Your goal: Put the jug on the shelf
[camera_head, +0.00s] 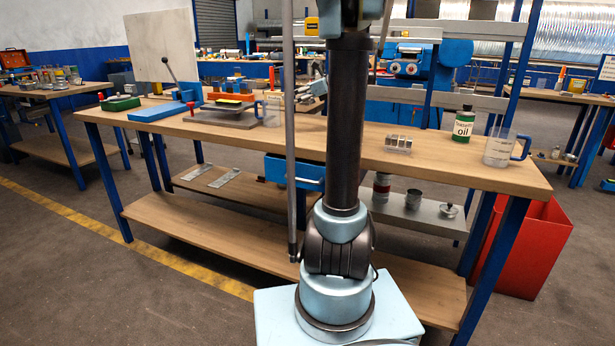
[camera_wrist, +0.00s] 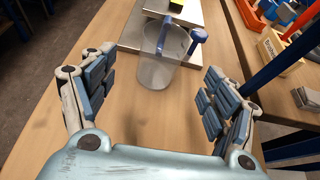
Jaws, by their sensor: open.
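A clear jug with a blue handle (camera_wrist: 158,66) stands upright on the wooden bench top in the wrist view, just beyond my fingertips and beside a grey plate. What looks like this jug (camera_head: 272,108) shows in the head view, partly behind my arm. A second clear jug with a blue handle (camera_head: 497,149) stands at the bench's right end. My gripper (camera_wrist: 155,92) is open and empty, its fingers spread to either side in front of the first jug. The bench's low wooden shelf (camera_head: 190,230) runs beneath the top. The head view does not show my gripper.
A green oil bottle (camera_head: 463,124) and a small metal rack (camera_head: 398,144) stand near the second jug. A red bin (camera_head: 525,248) stands by the right leg. The low shelf's left part is clear.

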